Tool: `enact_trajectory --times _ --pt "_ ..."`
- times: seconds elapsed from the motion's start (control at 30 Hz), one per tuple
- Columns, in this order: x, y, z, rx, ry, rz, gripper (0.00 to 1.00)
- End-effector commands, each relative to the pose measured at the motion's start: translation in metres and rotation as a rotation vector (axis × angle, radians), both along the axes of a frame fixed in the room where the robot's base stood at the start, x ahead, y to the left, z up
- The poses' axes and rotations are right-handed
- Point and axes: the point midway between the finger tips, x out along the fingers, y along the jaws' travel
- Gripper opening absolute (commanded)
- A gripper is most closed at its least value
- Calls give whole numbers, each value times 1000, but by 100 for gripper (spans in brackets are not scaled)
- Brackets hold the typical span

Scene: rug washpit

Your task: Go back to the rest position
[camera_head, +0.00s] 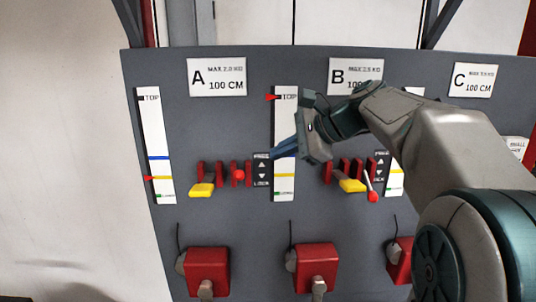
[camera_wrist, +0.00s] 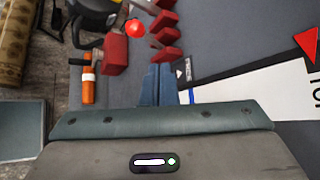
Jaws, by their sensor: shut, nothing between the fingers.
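My gripper (camera_head: 282,148) is in front of the grey panel (camera_head: 225,130), beside the white scale strip (camera_head: 284,185) left of label B. Its blue fingers (camera_wrist: 157,85) are together and empty in the wrist view. My arm reaches in from the right and hides part of the panel below labels B and C. No object of the task's own shows besides my arm.
The panel carries label A (camera_head: 217,77), label B (camera_head: 356,76) and label C (camera_head: 473,80). Red-ball levers (camera_head: 239,175) and yellow handles (camera_head: 202,190) stick out below. Red blocks (camera_head: 208,266) line the lower panel. A pale wall (camera_head: 70,120) stands at left.

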Motion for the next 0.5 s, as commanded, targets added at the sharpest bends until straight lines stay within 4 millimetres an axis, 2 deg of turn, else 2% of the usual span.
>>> enact_trajectory --times 0.17,0.5 --pt "0 -9 7 -2 0 2 0" --pt "-1 -10 7 -2 1 4 0"
